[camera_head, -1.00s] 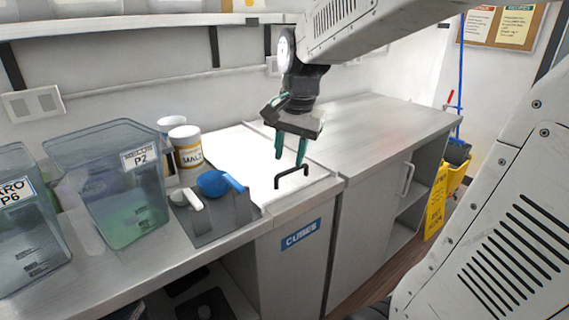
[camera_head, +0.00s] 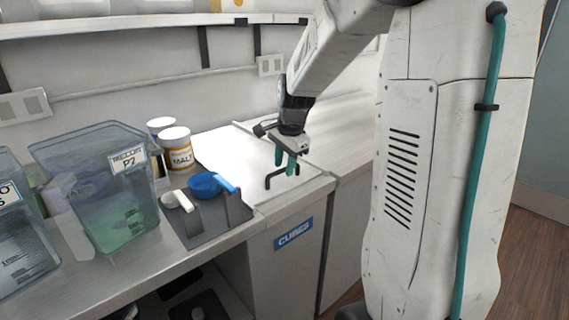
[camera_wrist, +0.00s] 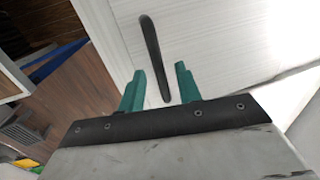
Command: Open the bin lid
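The bin lid (camera_head: 226,152) is a flat white panel set in the counter above the bin labelled CUBES (camera_head: 293,233). It lies flat and closed. A dark bar handle (camera_head: 270,181) stands up near its front edge; the handle also shows in the wrist view (camera_wrist: 152,52). My gripper (camera_head: 286,166) is above the lid at the handle, with its green fingers pointing down. In the wrist view my gripper (camera_wrist: 160,82) is open, and the near end of the handle lies between the two fingertips. I cannot tell whether the fingers touch it.
Left of the lid, a dark mat (camera_head: 205,222) holds a blue scoop (camera_head: 205,185) and a white scoop (camera_head: 177,200). A MALT jar (camera_head: 177,150) stands behind them. A clear P2 container (camera_head: 95,190) is further left. A wall shelf (camera_head: 130,24) runs above.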

